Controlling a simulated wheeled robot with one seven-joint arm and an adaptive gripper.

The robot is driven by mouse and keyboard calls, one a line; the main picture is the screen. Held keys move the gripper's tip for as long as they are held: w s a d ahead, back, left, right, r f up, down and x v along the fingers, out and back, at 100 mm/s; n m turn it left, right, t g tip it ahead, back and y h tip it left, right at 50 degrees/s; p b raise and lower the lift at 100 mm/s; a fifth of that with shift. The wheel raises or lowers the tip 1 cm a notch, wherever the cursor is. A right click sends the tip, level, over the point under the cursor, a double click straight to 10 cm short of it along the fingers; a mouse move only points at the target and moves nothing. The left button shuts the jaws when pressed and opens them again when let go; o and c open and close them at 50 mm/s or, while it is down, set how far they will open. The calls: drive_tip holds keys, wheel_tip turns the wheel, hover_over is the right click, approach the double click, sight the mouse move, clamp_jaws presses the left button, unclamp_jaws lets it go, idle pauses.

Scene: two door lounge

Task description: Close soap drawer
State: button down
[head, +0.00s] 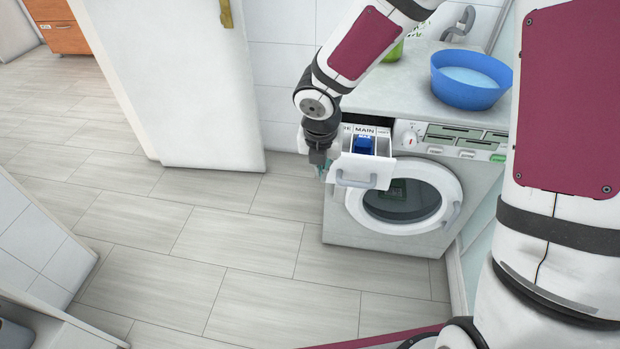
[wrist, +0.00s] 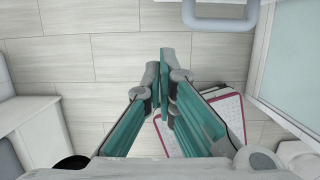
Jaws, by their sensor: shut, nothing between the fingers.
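The soap drawer (head: 375,181) is pulled out from the front of the washing machine (head: 350,227), at its upper left. It is white with a grey handle, and its open top shows compartments, one labelled MAIN, and a blue insert. My gripper (head: 322,169) points down just left of the drawer front in the head view. In the wrist view my gripper (wrist: 168,78) has its teal fingers shut together and empty. A grey-blue handle (wrist: 220,24), apparently the drawer's, shows at the top of that view, apart from the fingertips. Whether the gripper touches the drawer's side is unclear.
A blue basin (head: 470,92) stands on the machine's counter (head: 400,92), with a green item (head: 394,52) behind my arm. The machine's round door (head: 403,200) is below the drawer. A white door panel (head: 185,90) stands left. Tiled floor (head: 210,245) is clear in front.

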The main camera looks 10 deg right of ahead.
drive_tip(key=w+d+f+b, duration=0.1)
drive_tip(key=w+f+b, duration=0.2)
drive_tip(key=w+f, duration=0.3)
drive_tip(key=shift+d+f, duration=0.35)
drive_tip(key=shift+f, duration=1.55)
